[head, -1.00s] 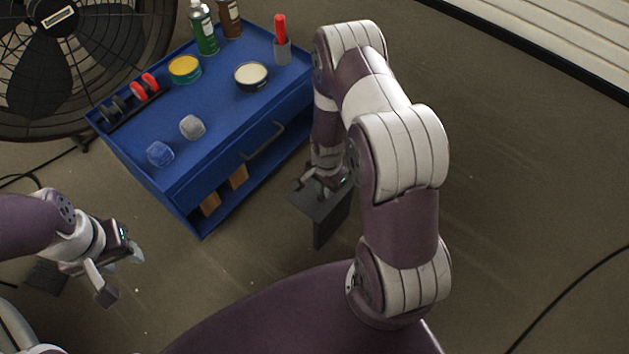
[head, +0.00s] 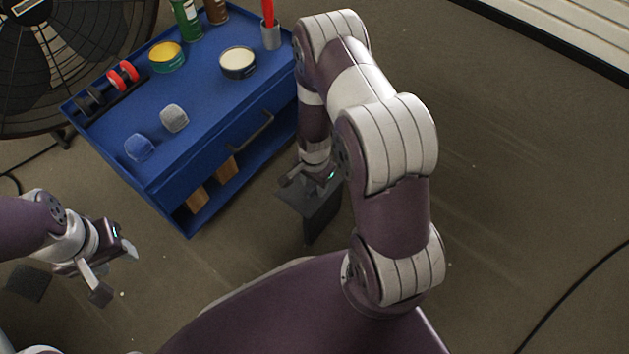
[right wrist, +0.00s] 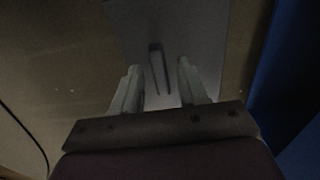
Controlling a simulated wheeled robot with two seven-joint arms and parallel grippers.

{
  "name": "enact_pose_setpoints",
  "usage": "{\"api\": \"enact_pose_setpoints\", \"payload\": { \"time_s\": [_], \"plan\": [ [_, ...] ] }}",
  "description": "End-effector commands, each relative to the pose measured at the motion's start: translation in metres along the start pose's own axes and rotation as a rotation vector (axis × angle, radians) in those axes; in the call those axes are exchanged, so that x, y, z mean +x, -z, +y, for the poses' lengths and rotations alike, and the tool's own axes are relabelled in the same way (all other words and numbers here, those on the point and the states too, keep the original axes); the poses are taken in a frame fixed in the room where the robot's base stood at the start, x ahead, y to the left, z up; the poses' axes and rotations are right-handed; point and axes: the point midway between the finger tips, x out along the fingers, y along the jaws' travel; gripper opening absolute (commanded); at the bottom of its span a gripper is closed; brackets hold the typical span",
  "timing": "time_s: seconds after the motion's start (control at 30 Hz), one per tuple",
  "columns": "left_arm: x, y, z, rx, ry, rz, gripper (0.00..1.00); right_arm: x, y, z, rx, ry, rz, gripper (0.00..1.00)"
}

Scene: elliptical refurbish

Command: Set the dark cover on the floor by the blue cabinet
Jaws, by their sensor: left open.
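The dark cover (head: 322,212) is an angled dark grey piece by the front right side of the blue cabinet (head: 190,160). In the right wrist view, it shows as a grey plate (right wrist: 205,35) with a narrow raised bar between my fingers. My right gripper (head: 304,178) is at its top. Its fingers (right wrist: 160,85) stand apart on either side of the bar, with visible gaps. The cover's underside is hidden, so I cannot tell whether it rests flat on the floor. My left gripper (head: 115,270) is open and empty at the lower left, away from the cover.
A cable (head: 570,295) crosses the floor at right. The floor right of my right arm is mostly clear.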

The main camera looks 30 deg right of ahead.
Motion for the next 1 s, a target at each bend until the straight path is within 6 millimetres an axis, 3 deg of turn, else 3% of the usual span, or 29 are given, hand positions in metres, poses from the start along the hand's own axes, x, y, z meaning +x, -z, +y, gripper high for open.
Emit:
{"api": "enact_pose_setpoints", "payload": {
  "time_s": [0.23, 0.33, 0.6, 0.87, 0.97, 1.0],
  "plan": [
    [-0.001, 0.0, 0.0, 0.0, 0.0, 0.0, 0.45, -0.001, 0.0, 0.0, 0.0, 0.0, 0.0, 0.42],
    [-0.011, 0.001, 0.0, 0.0, 0.0, 0.0, 0.45, -0.015, 0.0, 0.0, 0.0, 0.001, 0.001, 0.42],
    [-0.061, 0.007, 0.0, 0.0, 0.0, 0.0, 0.45, -0.09, 0.001, -0.001, 0.0, 0.003, 0.002, 0.42],
    [-0.079, 0.009, 0.0, 0.0, 0.0, 0.0, 0.45, -0.13, -0.001, -0.002, -0.027, 0.004, 0.003, 0.42],
    [-0.079, 0.009, 0.0, 0.0, 0.0, 0.0, 0.45, -0.185, -0.013, -0.009, -0.273, 0.032, 0.024, 0.42],
    [-0.078, 0.009, 0.0, 0.0, 0.0, -0.001, 0.45, -0.215, -0.023, -0.008, -0.43, 0.045, 0.038, 0.42]
  ]
}}
